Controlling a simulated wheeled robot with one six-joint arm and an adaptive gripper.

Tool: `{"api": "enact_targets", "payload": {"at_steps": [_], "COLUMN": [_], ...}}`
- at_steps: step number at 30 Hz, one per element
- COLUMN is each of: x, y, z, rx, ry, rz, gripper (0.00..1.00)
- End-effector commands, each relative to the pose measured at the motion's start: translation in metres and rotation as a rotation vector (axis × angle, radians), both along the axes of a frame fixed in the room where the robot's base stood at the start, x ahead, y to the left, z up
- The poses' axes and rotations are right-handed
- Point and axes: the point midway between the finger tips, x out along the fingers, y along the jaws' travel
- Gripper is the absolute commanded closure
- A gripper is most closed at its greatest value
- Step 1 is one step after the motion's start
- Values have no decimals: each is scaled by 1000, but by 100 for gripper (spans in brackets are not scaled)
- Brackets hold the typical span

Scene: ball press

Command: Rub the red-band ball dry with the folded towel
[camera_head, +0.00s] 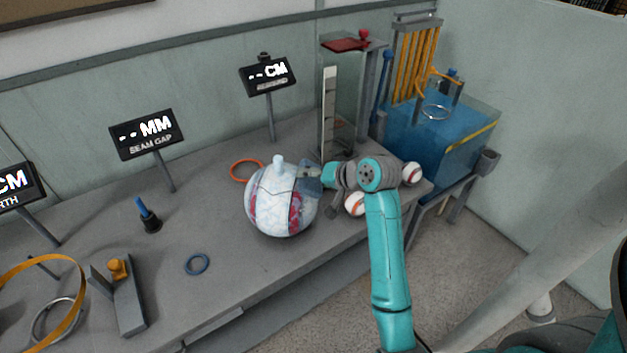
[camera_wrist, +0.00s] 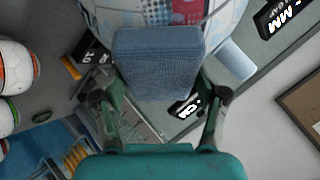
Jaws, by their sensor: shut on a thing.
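A large white ball with red bands (camera_head: 266,212) sits on the grey bench, with a pale blue knob on its top. In the wrist view this ball (camera_wrist: 215,14) fills the top edge, partly hidden by the towel. My gripper (camera_head: 318,177) is at the ball's right side. It is shut on the folded blue towel (camera_wrist: 158,62), which is a thick pad between the fingers. The towel (camera_head: 306,178) overlaps the ball's upper right side; I cannot tell if it presses on it.
Smaller striped balls (camera_head: 355,203) (camera_head: 412,173) lie to the right, partly behind my arm. A blue water tank (camera_head: 440,140) stands at the back right. An orange ring (camera_head: 246,171) and blue ring (camera_head: 196,264) lie on the bench (camera_head: 225,235). Display signs (camera_head: 147,134) stand behind.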

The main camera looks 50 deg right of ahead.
Motion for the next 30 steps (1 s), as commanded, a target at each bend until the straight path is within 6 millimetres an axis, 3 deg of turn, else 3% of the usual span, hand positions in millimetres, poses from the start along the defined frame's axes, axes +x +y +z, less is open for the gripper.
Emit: {"api": "enact_targets", "payload": {"at_steps": [20, 30], "x": [-12, -9], "y": [27, 19], "z": [0, 0], "rx": [-1, 0], "ry": [-1, -1], "rz": [0, -1], "gripper": [62, 62]}}
